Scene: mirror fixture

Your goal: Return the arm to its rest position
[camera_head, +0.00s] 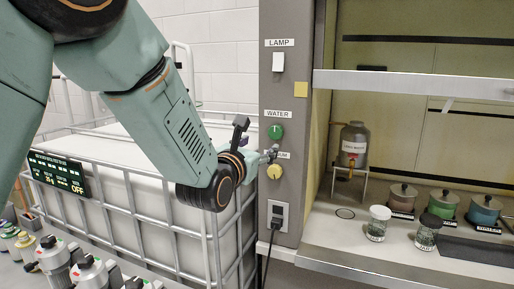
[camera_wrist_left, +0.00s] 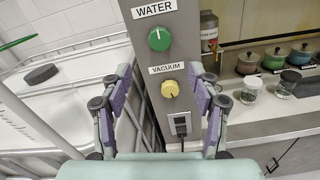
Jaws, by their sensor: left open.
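My left arm comes in from the upper left in the head view. Its gripper (camera_head: 262,158) is beside the grey control post (camera_head: 280,100), partly in front of the VACUUM label. In the left wrist view the gripper (camera_wrist_left: 165,105) is open, with its purple-padded fingers apart and nothing held between them. The yellow vacuum knob (camera_wrist_left: 170,89) and the green water knob (camera_wrist_left: 158,40) show between and above the fingers. In the head view the green knob (camera_head: 275,132) and yellow knob (camera_head: 274,171) are on the post. My right gripper is not in view.
A caged white tank (camera_head: 140,170) stands left of the post. A display reading OFF (camera_head: 60,175) hangs on its cage. To the right is a fume hood with a raised sash (camera_head: 420,84), several lidded pots (camera_head: 441,203), jars (camera_head: 378,222) and a spigot vessel (camera_head: 353,146). Bottles (camera_head: 55,258) stand at lower left.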

